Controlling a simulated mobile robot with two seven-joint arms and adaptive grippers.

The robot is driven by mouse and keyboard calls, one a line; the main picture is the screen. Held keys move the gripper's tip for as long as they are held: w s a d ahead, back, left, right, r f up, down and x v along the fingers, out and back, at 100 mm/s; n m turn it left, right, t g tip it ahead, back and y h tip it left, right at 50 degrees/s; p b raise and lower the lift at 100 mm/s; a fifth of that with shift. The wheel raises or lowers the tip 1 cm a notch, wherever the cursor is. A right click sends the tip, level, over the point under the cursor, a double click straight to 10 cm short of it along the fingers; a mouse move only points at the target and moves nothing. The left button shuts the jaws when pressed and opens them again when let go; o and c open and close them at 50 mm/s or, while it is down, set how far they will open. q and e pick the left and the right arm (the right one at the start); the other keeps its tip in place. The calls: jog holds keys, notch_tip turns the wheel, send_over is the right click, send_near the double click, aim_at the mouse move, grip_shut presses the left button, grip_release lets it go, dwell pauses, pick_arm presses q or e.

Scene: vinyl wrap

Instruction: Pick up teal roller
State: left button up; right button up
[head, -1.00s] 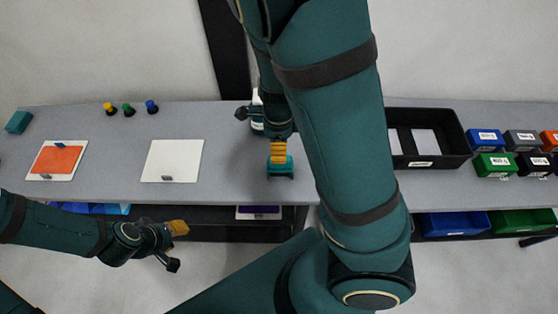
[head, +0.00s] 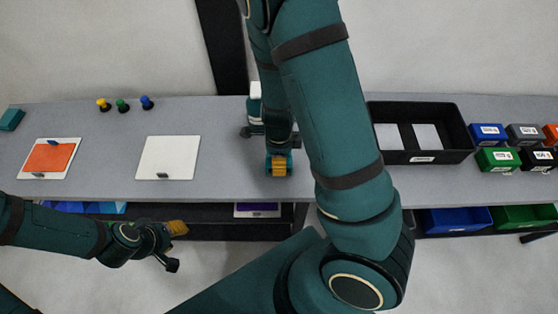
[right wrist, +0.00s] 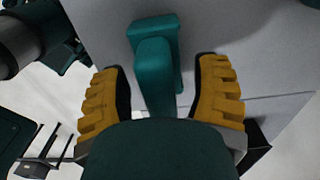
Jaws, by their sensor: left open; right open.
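The teal roller (right wrist: 157,62) stands on the grey table and lies between the two yellow fingers of my right gripper (right wrist: 160,95) in the right wrist view. Those fingers are apart, with a gap on each side of the roller's handle. In the head view the right gripper (head: 278,165) points down over the roller (head: 290,171), which is mostly hidden behind it near the table's front edge. My left gripper (head: 174,245) is open and empty, in front of the table at the lower left.
A white panel (head: 168,143) and an orange-covered panel (head: 48,172) lie to the left on the table (head: 226,150). Several coloured knobs stand behind them. A black tray (head: 450,150) and small coloured bins (head: 490,133) are to the right. A white bottle (head: 256,92) stands behind my right gripper.

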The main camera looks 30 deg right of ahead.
jog(key=shift+f, duration=0.3)
jog(key=shift+a, duration=0.1)
jog(key=shift+c, duration=0.4)
grip_shut()
jog(key=shift+r, duration=0.15)
notch_tip(320, 180, up, 8)
jog(key=p, duration=0.2)
jog(key=shift+r+p, duration=0.1)
jog(key=shift+p, duration=0.2)
jog(key=shift+r, duration=0.85)
